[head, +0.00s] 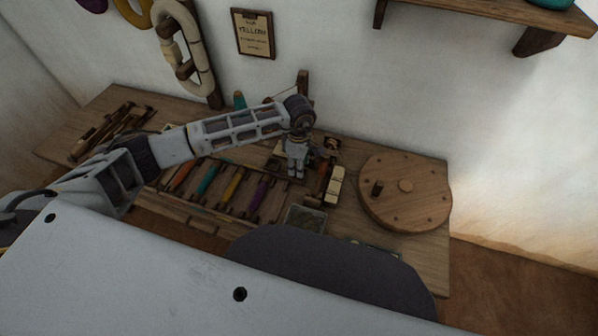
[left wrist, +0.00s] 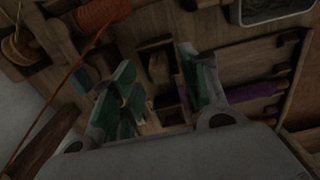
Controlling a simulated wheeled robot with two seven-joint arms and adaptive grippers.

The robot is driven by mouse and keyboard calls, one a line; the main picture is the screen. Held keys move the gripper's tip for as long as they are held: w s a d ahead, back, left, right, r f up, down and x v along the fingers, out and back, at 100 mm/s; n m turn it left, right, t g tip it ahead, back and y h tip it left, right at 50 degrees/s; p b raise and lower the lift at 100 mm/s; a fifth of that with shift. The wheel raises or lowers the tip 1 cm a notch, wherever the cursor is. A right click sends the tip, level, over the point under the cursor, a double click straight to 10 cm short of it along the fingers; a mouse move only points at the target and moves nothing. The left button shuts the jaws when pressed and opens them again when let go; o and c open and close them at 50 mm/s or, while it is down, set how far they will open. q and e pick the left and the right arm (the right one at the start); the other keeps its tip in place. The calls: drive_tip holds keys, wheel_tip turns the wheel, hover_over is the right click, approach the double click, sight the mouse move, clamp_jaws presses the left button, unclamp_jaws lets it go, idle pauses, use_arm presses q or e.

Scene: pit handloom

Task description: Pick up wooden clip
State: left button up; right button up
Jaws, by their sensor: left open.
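My left gripper (head: 297,172) points down over the middle of the wooden bench (head: 421,251), and its arm comes in from the left. In the left wrist view its two green-padded fingers (left wrist: 156,64) are apart. A small brown wooden piece (left wrist: 158,69) shows between the fingertips, below them in a dark wooden holder. It may be the wooden clip, but the view is too dark to be sure. I cannot tell whether the fingers touch it. In the head view the gripper hides that spot. My right gripper is not in view.
A row of coloured spools, with a purple one (head: 259,196), lies left of the gripper. A pale block (head: 335,186) and a round wooden disc (head: 424,192) stand to the right. An orange spool (left wrist: 101,12) trails thread near the left finger. The wall is close behind.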

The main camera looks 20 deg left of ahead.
use_arm(q)
drive_tip(key=shift+f, duration=0.85)
drive_tip(key=c, duration=0.9)
